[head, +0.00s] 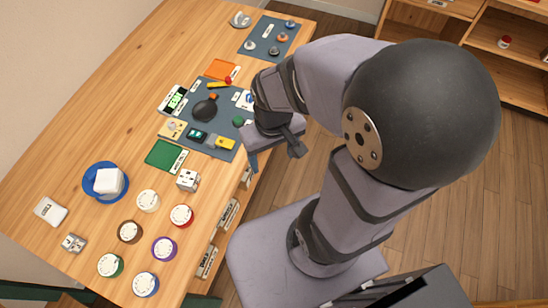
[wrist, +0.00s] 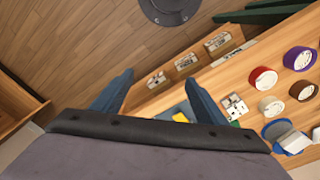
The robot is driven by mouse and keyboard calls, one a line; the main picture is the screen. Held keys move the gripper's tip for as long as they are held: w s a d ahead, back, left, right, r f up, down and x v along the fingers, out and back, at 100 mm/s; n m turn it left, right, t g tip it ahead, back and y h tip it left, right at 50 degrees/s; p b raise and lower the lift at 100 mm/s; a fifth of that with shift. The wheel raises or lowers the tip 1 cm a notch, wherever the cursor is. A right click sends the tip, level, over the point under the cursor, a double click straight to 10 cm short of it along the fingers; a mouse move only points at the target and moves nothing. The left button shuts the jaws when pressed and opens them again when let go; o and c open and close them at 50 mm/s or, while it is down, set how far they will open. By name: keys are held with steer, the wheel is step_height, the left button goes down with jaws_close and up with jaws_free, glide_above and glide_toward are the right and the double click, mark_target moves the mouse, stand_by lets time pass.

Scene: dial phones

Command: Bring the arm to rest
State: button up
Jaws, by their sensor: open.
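My gripper (head: 275,152) hangs by the right edge of the wooden table (head: 110,95) in the head view, next to the blue-grey mat. In the wrist view, the two blue-grey fingers of my gripper (wrist: 152,90) stand well apart with nothing between them. The gripper is open and empty. My arm bends over from its base at the right of the table. It hides part of the table's right edge and of the mat's right side in the head view.
The dark mat (head: 226,150) holds several small items. Several round dials, among them a red one (head: 182,216) and a purple one (head: 164,249), stand at the table's front. A blue plate (head: 90,190) holds a white block (head: 109,182). Shelves (head: 500,70) stand at the far right.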

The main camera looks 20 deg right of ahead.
steer(key=shift+s+a+r, duration=0.1)
steer(key=shift+s, duration=0.5)
